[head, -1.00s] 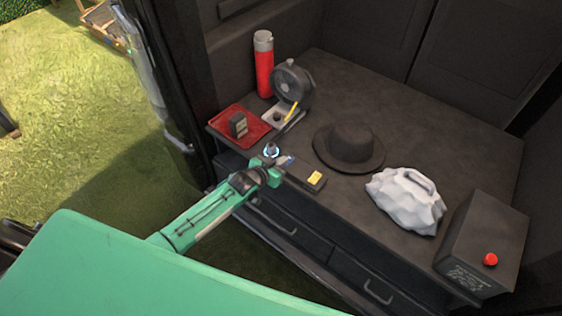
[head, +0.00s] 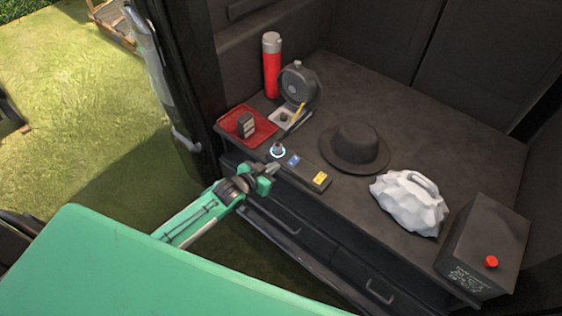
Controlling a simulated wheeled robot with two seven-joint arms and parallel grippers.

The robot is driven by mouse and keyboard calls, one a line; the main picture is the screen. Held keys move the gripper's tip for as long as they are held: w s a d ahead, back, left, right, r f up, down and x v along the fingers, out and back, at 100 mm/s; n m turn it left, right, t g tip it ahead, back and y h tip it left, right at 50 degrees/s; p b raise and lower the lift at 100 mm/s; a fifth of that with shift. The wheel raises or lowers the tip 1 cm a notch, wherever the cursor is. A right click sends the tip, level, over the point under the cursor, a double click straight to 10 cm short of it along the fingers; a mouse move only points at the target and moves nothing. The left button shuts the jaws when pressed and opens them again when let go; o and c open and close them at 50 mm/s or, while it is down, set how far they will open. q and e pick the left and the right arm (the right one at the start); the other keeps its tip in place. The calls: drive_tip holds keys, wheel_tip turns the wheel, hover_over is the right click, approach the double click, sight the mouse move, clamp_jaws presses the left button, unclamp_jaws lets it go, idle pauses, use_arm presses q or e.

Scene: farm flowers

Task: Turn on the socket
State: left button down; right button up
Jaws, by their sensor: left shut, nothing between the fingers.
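A dark socket strip (head: 306,172) lies along the front edge of the dark counter. It has a blue patch near its left end and a yellow patch near its right end. A small round knob-like piece with a glowing pale-blue ring (head: 278,151) is just left of the blue patch. My left gripper (head: 270,170) is shut and empty, just in front of the counter edge, below and left of the strip. It looks apart from the strip. My right gripper is not in view.
Behind the strip are a red tray (head: 262,135) with a small dark block (head: 246,125), a red canister (head: 272,68) and a round dark device (head: 299,85). A black hat (head: 354,147), white lumpy bag (head: 408,204) and black box with red button (head: 484,248) stand rightward. Drawers are below.

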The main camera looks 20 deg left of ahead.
use_arm(q)
drive_tip(key=shift+f+v, duration=0.15)
drive_tip(key=shift+v, duration=0.55)
drive_tip(key=shift+f+v, duration=0.15)
drive_tip(key=shift+v, duration=0.5)
drive_tip(key=shift+s, duration=0.1)
drive_tip(key=s+a+f+n+g+y, duration=0.1)
drive_tip(key=s+a+f+g, duration=0.1)
drive_tip(key=s+f, duration=0.6)
drive_tip(key=s+a+f+g+y, duration=0.2)
drive_tip(key=s+f, duration=0.2)
drive_tip(key=f, duration=0.9)
drive_tip(key=s+a+f+n+g+y, duration=0.1)
drive_tip(key=s+a+f+g, duration=0.1)
drive_tip(key=s+f, duration=0.6)
drive_tip(key=s+d+f+g, duration=0.1)
drive_tip(key=s+f+g, duration=0.1)
drive_tip(key=s+f, duration=0.3)
drive_tip(key=s+d+f+g, duration=0.1)
drive_tip(key=s+f, duration=0.4)
drive_tip(key=s, duration=0.8)
drive_tip(key=s+d+f+g, duration=0.1)
drive_tip(key=s+f+g, duration=0.2)
drive_tip(key=s+f, duration=0.3)
drive_tip(key=s, duration=0.4)
drive_tip(key=shift+y, duration=0.4)
drive_tip(key=shift+f, duration=0.1)
